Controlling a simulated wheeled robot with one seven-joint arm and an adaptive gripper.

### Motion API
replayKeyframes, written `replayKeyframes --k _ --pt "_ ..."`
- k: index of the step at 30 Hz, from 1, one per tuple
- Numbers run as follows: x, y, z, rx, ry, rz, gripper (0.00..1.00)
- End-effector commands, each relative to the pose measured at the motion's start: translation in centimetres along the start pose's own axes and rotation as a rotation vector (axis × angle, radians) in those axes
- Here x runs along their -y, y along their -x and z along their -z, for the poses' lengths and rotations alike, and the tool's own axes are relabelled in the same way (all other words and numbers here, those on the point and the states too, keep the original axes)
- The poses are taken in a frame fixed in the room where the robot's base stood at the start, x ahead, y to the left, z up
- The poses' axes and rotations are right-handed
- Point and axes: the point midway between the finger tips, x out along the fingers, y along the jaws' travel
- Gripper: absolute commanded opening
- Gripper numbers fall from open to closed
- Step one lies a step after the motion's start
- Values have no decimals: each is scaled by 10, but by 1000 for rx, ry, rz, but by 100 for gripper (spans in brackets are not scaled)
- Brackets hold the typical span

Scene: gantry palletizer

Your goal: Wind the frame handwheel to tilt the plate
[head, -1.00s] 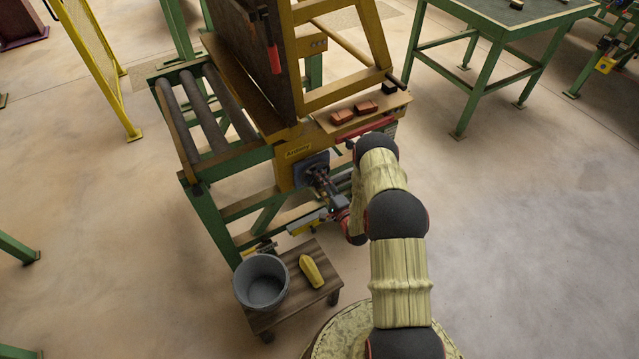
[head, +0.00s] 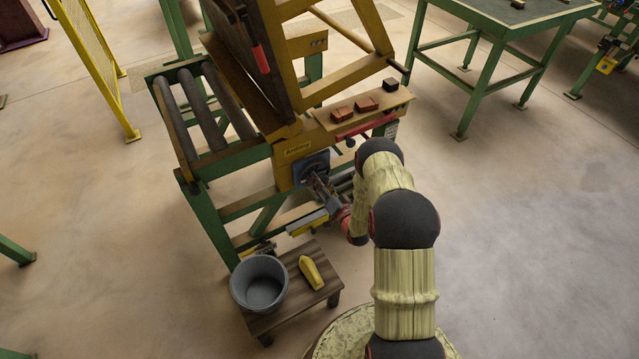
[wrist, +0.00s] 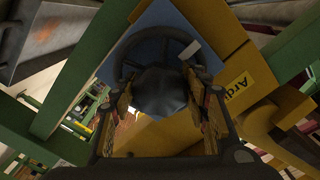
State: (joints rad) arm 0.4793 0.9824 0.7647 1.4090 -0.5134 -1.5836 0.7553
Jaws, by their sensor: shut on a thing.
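The frame handwheel (wrist: 148,36) is a dark ring in front of a blue mounting plate (wrist: 185,18) in the wrist view. In the head view, the blue plate (head: 311,162) shows on the yellow frame, and my gripper largely hides the wheel. My gripper (wrist: 160,98) is shut on the handwheel, with a dark rounded part of it between the fingers. It also shows in the head view (head: 322,190), low on the frame's front. The brown plate (head: 235,45) leans to the left with its yellow support frame (head: 285,60), above the rollers.
A roller conveyor (head: 205,115) on green legs stands left of the frame. A shelf (head: 355,108) above my gripper holds red blocks and a black block. A low wooden stool (head: 290,312) with a grey bucket (head: 258,283) and a yellow object (head: 312,272) stands below.

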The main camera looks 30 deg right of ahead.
Motion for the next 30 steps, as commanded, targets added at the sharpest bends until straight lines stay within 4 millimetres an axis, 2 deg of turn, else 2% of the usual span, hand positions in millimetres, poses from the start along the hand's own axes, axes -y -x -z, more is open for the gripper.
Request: replayKeyframes --k 30 --pt "-5 0 0 2 965 1 20"
